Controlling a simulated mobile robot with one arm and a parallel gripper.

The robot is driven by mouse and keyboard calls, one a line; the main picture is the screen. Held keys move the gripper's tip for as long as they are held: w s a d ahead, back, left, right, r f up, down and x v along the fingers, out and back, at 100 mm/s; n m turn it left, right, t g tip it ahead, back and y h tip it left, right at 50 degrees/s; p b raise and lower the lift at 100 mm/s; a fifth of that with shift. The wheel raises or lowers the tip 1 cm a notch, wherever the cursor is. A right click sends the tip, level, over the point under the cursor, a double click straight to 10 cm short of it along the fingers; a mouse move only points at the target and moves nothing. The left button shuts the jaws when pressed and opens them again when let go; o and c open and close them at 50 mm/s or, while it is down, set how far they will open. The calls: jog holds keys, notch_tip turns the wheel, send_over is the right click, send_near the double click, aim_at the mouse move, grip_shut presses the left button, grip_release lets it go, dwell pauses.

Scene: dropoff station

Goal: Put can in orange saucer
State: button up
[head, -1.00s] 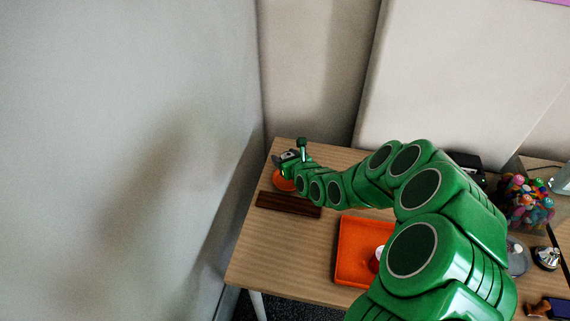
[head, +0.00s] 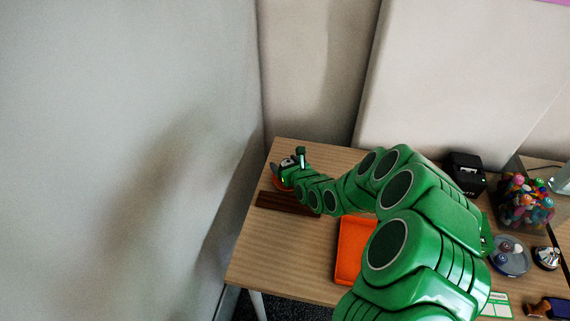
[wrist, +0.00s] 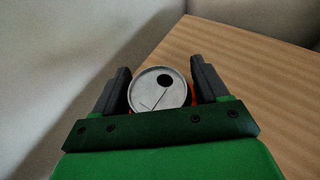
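Orange slivers of the saucer (wrist: 193,100) show below, beside the can. In the head view, my gripper (head: 284,169) is over the far left corner of the table, and a bit of the orange saucer (head: 281,185) shows under it. The can's base is hidden, so I cannot tell whether it touches the saucer.
A dark brown wooden block (head: 285,203) lies just in front of my gripper. An orange tray (head: 350,250) is partly behind my arm. A black box (head: 465,172), a jar of colourful items (head: 525,203) and a grey dish (head: 510,256) stand at right. Walls border the table's left and back.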

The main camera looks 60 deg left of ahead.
jog(key=shift+o, duration=0.7)
jog(key=shift+r, duration=0.1)
jog(key=shift+d+r, duration=0.15)
jog(key=shift+d, duration=0.05)
jog(key=v, duration=1.1)
jog(key=shift+d, duration=0.25)
jog(key=shift+r, duration=0.1)
